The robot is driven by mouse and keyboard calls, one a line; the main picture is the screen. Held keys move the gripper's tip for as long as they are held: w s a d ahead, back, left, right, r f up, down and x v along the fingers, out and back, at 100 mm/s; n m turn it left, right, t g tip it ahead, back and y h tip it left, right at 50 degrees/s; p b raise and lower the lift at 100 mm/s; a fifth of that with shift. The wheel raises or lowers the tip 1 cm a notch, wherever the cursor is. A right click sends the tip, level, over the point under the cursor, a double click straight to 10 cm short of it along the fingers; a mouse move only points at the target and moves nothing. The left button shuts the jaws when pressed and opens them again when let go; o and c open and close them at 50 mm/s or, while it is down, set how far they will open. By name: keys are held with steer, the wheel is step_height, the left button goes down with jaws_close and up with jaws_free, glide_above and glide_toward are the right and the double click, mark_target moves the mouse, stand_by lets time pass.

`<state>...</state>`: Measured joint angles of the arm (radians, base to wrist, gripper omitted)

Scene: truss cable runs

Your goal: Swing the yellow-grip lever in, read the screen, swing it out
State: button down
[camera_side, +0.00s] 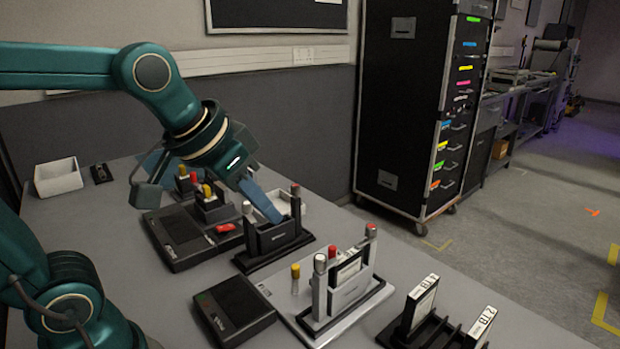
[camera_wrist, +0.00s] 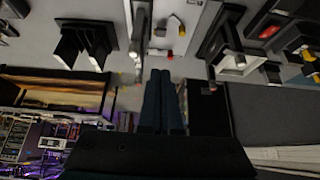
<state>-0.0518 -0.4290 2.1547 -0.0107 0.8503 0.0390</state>
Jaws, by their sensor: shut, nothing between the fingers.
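The yellow-grip lever (camera_side: 295,271) stands upright at the left end of a pale base (camera_side: 318,330), near a grey holder with silver posts and a red-tipped post. Small yellow and red tips on a pale plate (camera_wrist: 185,10) show in the wrist view. My gripper (camera_side: 277,217) is shut and empty, tilted down at the black holder (camera_side: 285,240) with silver posts; I cannot tell if it touches. In the wrist view my blue fingers (camera_wrist: 161,75) lie together. A dark box (camera_side: 235,310) with a small green light lies left of the lever; no screen reading is legible.
Another dark box (camera_side: 178,238) with a red part (camera_side: 229,227) beside it lies behind, near more coloured-tip posts (camera_side: 207,191). A black slotted rack (camera_side: 430,332) with labelled cards is at the front right. A white bin (camera_side: 58,178) stands at the back left. The front-left tabletop is mostly bare.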

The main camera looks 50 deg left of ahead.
glide_above(295, 279)
steer(key=d, duration=0.2)
steer(key=f, duration=0.2)
steer(key=w+a+f+n+g, duration=0.1)
steer(key=w+a+f+g, duration=0.1)
steer(key=f, duration=0.4)
steer(key=shift+w+a+n+g, duration=0.3)
steer(key=shift+w+a, duration=0.15)
steer(key=shift+a, duration=0.05)
steer(key=x, duration=1)
steer(key=shift+a+f, duration=0.1)
steer(key=shift+f, duration=0.05)
steer(key=shift+s, duration=0.5)
steer(key=shift+s+d, duration=0.1)
steer(key=shift+s, duration=0.65)
steer(key=shift+s+d, duration=0.15)
steer(key=shift+s, duration=0.65)
